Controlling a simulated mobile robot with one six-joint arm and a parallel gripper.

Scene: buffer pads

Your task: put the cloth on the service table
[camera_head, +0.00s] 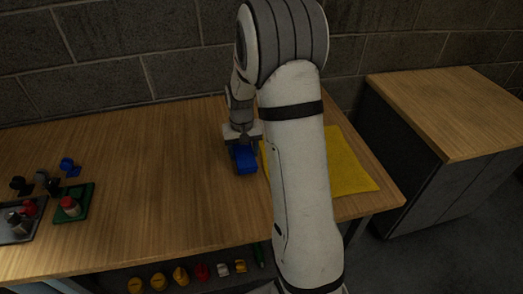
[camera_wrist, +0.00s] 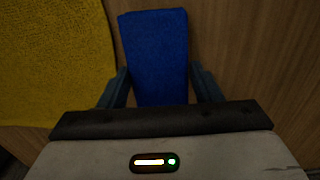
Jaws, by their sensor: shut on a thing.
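A blue cloth (camera_head: 246,160), looking like a folded block, is between the fingers of my gripper (camera_head: 243,147). It also shows in the wrist view (camera_wrist: 157,50), with a finger along each side. My gripper (camera_wrist: 159,78) is shut on it and points down over the long wooden table (camera_head: 165,190), left of the yellow mat. I cannot tell whether the cloth touches the tabletop. A second wood-topped table or cabinet (camera_head: 440,95) with dark sides stands at the right, apart from the long table. The frames do not show which one is the service table.
A flat yellow mat (camera_head: 348,165) lies on the long table, partly hidden behind my arm. A green tray (camera_head: 76,205), a grey tray (camera_head: 17,236) and small items are at the left. Yellow, red and white items (camera_head: 180,276) sit below the front edge. The table's middle is clear.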

